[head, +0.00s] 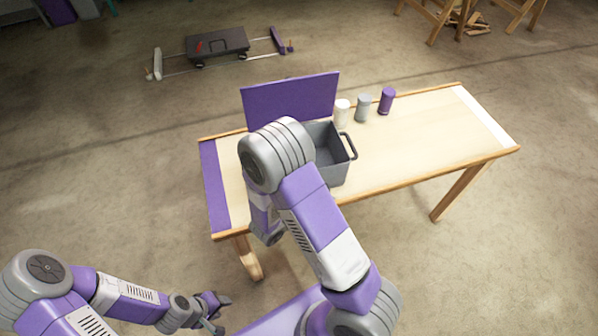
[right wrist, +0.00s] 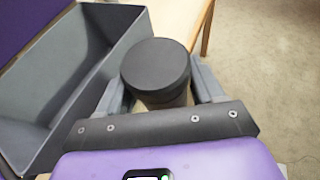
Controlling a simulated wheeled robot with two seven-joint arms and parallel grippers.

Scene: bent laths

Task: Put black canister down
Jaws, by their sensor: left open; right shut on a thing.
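The black canister (right wrist: 155,66) shows in the right wrist view, its round dark lid facing the camera. My right gripper (right wrist: 160,88) is shut on it, one finger on each side. The canister is beside the grey crate (right wrist: 112,20); whether its base touches anything is hidden. In the head view my right arm covers the canister and the right gripper. My left gripper (head: 215,308) is open and empty at the lower left, away from the table (head: 430,135).
In the head view, the grey crate (head: 341,176) with a handle stands on the table. White (head: 342,112), grey (head: 363,107) and purple (head: 387,101) canisters stand behind it. A purple panel (head: 290,97) rises at the back edge. The table's right half is clear.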

